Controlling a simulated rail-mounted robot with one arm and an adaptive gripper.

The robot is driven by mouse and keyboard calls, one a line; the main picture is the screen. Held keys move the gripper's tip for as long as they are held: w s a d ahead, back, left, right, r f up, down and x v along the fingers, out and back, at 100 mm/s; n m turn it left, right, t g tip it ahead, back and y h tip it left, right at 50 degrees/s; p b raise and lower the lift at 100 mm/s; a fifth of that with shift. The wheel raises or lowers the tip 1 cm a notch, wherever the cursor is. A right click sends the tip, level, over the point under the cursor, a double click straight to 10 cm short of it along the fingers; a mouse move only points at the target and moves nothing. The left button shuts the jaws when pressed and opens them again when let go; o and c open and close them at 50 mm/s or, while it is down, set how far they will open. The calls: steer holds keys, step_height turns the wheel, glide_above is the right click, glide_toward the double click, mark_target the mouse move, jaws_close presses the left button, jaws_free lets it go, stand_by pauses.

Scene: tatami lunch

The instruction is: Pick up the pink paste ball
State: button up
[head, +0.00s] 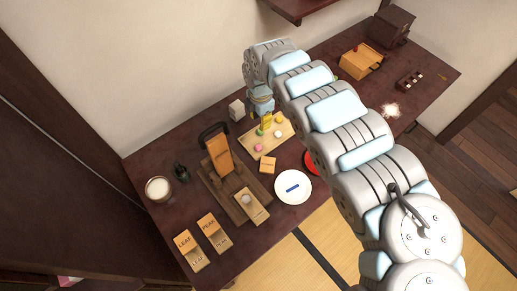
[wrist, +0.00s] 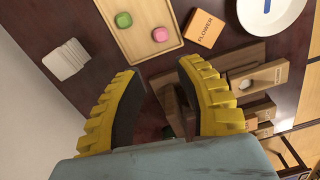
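The pink paste ball (wrist: 160,34) sits on a light wooden tray (wrist: 151,53), beside a green ball (wrist: 124,20), in the wrist view. In the head view the pink ball (head: 259,147) lies near the left edge of the tray (head: 284,142), with the green ball (head: 260,133) and a yellow ball (head: 279,118) behind it. My gripper (wrist: 160,71) has its two yellow fingers spread wide with nothing between them. The pink ball appears beyond the fingertips, apart from them. In the head view my gripper (head: 265,121) is over the tray's far left part.
A FLOWER block (wrist: 204,29) lies beside the tray, near a white plate (head: 293,187) with a blue piece. A dark wooden stand (head: 232,208) with an upright orange board (head: 219,155) is left of the tray. A white block (head: 236,110) stands near the wall.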

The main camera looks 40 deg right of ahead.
steer(key=b, duration=0.2)
glide_above(261, 145)
steer(key=f, duration=1)
steer(key=shift+w+a+f, duration=0.15)
steer(key=shift+a+f, duration=0.2)
steer(key=shift+d+f+b, duration=0.15)
steer(key=shift+f+b, duration=0.45)
steer(key=shift+f, duration=0.9)
steer(key=shift+d+f+b, duration=0.15)
steer(key=shift+f+b, duration=0.45)
steer(key=shift+f, duration=0.9)
steer(key=c, duration=0.5)
